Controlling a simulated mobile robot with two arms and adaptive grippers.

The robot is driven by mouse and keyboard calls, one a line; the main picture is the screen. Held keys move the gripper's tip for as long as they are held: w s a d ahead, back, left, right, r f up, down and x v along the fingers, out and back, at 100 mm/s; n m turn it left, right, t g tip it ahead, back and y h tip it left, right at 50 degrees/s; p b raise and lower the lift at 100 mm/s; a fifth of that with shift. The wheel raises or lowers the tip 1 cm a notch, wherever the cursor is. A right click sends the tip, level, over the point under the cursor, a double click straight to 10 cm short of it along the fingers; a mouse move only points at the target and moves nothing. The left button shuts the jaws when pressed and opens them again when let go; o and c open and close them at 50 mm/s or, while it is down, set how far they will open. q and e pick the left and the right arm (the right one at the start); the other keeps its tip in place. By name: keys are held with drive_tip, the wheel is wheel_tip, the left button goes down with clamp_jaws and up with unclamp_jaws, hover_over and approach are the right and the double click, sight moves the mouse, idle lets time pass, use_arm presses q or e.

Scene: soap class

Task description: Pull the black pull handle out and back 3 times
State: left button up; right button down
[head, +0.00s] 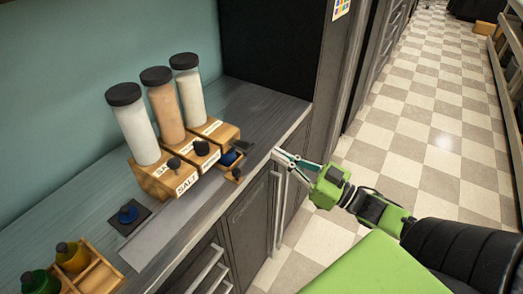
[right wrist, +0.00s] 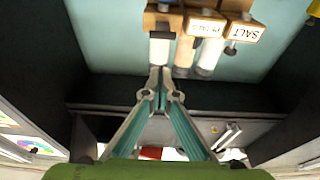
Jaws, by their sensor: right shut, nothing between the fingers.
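Three wooden dispenser blocks stand on the counter, each with a tall black-capped jar. The salt block (head: 184,180) has a black knob (head: 174,164) on its front, and the middle block has a black pull handle (head: 202,148). At the right block, a small wooden piece with a dark knob (head: 237,173) sticks out beside a blue item (head: 231,158). My right gripper (head: 277,155) is at the counter's front edge, right of the blocks and apart from them. Its fingertips (right wrist: 160,72) meet, shut and empty. My left gripper is not in view.
A black plate with a blue knob (head: 128,214) lies left of the blocks. A wooden rack (head: 98,277) with coloured bottles is at the lower left. Dark cabinets with bar handles lie below the counter edge.

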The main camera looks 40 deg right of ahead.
sight(240, 145)
drive_tip(key=shift+w+a+f+p, duration=0.1)
drive_tip(key=shift+w+a+f, duration=0.25)
drive_tip(key=shift+w, duration=0.55)
drive_tip(key=shift+w+a+f+p, duration=0.2)
drive_tip(key=shift+w+a, duration=0.2)
drive_tip(key=shift+w, duration=0.45)
drive_tip(key=shift+w+a+f+p, duration=0.1)
drive_tip(key=shift+w+a+f, duration=0.25)
drive_tip(key=shift+w, duration=0.55)
